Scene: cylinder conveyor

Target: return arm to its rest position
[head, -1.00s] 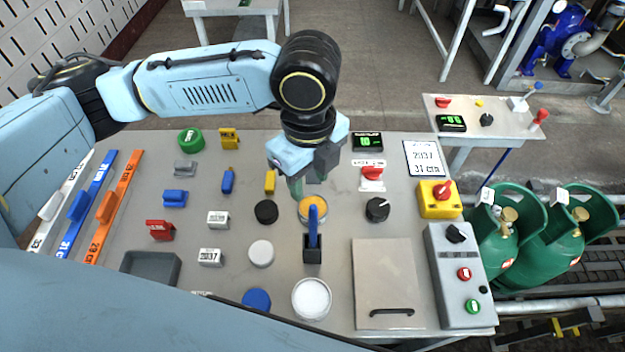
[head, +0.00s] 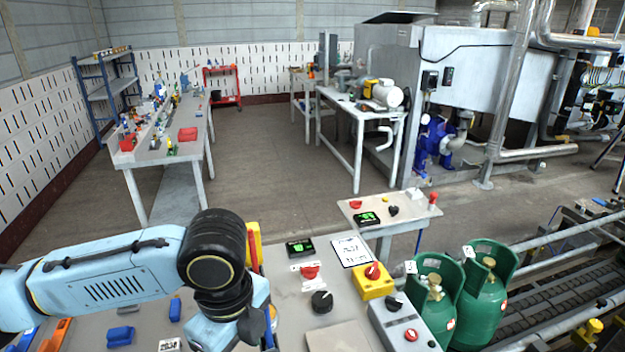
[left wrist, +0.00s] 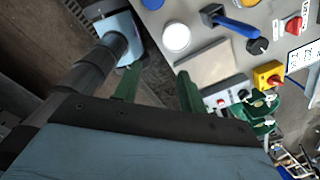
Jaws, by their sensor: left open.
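My left arm comes in from the left in the head view, pale blue with a black wrist joint. Its gripper (head: 238,332) is low in the frame over the workbench (head: 285,322), with its fingertips hidden or cut off. In the left wrist view the two green fingers of this gripper (left wrist: 156,86) stand apart with nothing between them. Beyond them are the bench edge and dark floor. My right gripper is not in either view.
The bench carries a black knob (head: 322,302), a yellow box with a red switch (head: 374,281) and a blue-handled tool (left wrist: 232,22). Green gas cylinders (head: 485,290) stand to its right. A yellow and red item (head: 254,243) stands behind my wrist. The floor (head: 270,150) beyond is clear.

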